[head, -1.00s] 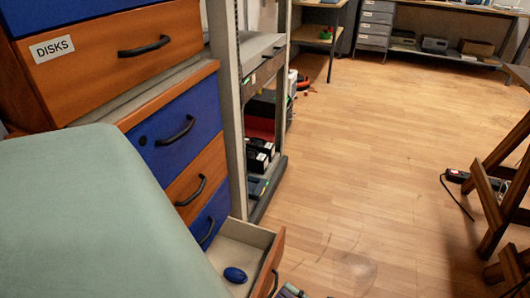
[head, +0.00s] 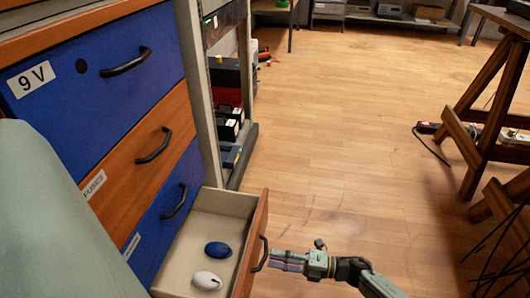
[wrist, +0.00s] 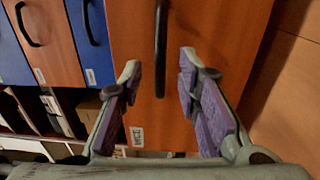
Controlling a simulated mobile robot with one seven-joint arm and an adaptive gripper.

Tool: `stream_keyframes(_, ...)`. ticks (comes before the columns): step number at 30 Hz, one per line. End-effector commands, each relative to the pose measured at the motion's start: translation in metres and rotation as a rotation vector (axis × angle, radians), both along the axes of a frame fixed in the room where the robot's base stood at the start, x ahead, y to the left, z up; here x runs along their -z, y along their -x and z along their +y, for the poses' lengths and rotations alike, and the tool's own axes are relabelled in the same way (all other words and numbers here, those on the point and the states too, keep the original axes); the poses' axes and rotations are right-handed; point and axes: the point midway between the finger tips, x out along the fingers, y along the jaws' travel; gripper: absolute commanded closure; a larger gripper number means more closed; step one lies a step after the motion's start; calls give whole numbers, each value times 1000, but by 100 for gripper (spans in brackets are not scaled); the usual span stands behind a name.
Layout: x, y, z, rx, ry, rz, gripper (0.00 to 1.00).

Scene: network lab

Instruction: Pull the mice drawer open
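The mice drawer (head: 215,203) is the lowest in the cabinet. It is pulled out, with its pale inside showing. A blue mouse (head: 218,250) and a white mouse (head: 207,281) lie in it. Its orange front also shows in the wrist view (wrist: 210,25), with a small label low on it. Its dark bar handle (head: 262,253) appears between my fingers in the wrist view (wrist: 161,50). My gripper (head: 274,261) is just right of the handle in the head view. Its purple-padded fingers (wrist: 160,62) are open, one on each side of the handle, with gaps showing.
Above are a blue drawer (head: 160,215), the orange fuses drawer (head: 135,165) and the blue 9 V drawer (head: 95,65). A rack (head: 230,110) stands behind the cabinet. A wooden trestle (head: 470,130) and a power strip (head: 428,127) are at right. The floor (head: 340,150) between is clear.

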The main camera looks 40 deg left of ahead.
Motion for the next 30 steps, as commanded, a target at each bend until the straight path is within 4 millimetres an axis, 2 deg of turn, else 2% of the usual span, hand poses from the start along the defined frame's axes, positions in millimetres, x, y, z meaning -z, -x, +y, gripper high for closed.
stream_keyframes(3,0,11,17,-2,-1,-1,70)
stream_keyframes(7,-1,18,29,-1,-1,-1,70)
stream_keyframes(19,-1,21,34,1,1,0,70)
stream_keyframes(30,-1,21,34,1,1,0,95)
